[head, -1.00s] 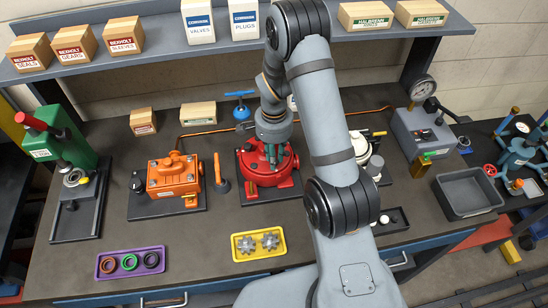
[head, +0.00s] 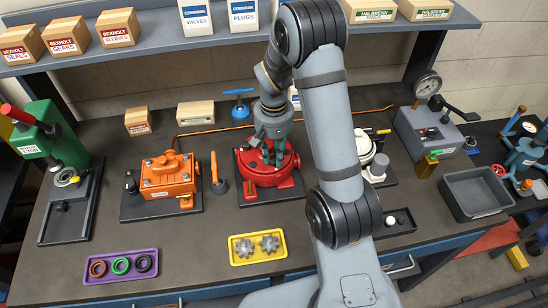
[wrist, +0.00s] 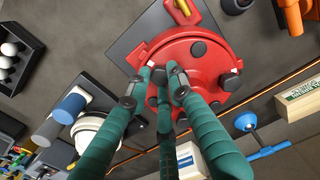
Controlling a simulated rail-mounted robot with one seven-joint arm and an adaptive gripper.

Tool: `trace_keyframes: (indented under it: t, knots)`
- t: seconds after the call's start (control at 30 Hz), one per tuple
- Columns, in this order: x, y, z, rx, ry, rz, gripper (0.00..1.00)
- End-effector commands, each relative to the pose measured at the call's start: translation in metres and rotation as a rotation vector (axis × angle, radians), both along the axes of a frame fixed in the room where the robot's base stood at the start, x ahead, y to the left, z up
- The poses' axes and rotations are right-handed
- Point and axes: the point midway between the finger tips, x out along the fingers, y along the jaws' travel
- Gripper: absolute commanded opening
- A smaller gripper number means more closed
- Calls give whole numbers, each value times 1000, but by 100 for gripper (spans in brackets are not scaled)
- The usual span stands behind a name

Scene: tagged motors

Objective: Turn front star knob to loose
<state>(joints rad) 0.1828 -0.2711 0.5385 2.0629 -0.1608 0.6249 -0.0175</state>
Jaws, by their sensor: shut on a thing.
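The round red motor housing (head: 262,179) stands on a dark plate at mid-bench, and it fills the upper middle of the wrist view (wrist: 195,50). Black knobs sit around its top; one bare knob (wrist: 198,48) shows clear of the fingers. My gripper (wrist: 160,80) comes down over the housing with its green fingers shut on a small dark knob, mostly hidden between the fingertips. In the head view my gripper (head: 273,160) is over the top of the housing. Which knob is the front star knob, and its setting, I cannot tell.
An orange gear housing (head: 168,176) and an orange-handled tool (head: 218,172) stand left of the red housing. A white cylindrical unit (head: 365,148) is close on its right. A yellow tray of gears (head: 258,258) lies in front. A blue-handled valve (head: 239,105) stands behind.

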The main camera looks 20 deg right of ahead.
Motion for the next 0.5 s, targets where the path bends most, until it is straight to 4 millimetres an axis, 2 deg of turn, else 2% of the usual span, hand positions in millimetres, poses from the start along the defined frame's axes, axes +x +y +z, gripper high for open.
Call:
trace_keyframes:
  t: [0.5]
  knots:
    - [-1,0,-2,0,2,489,0]
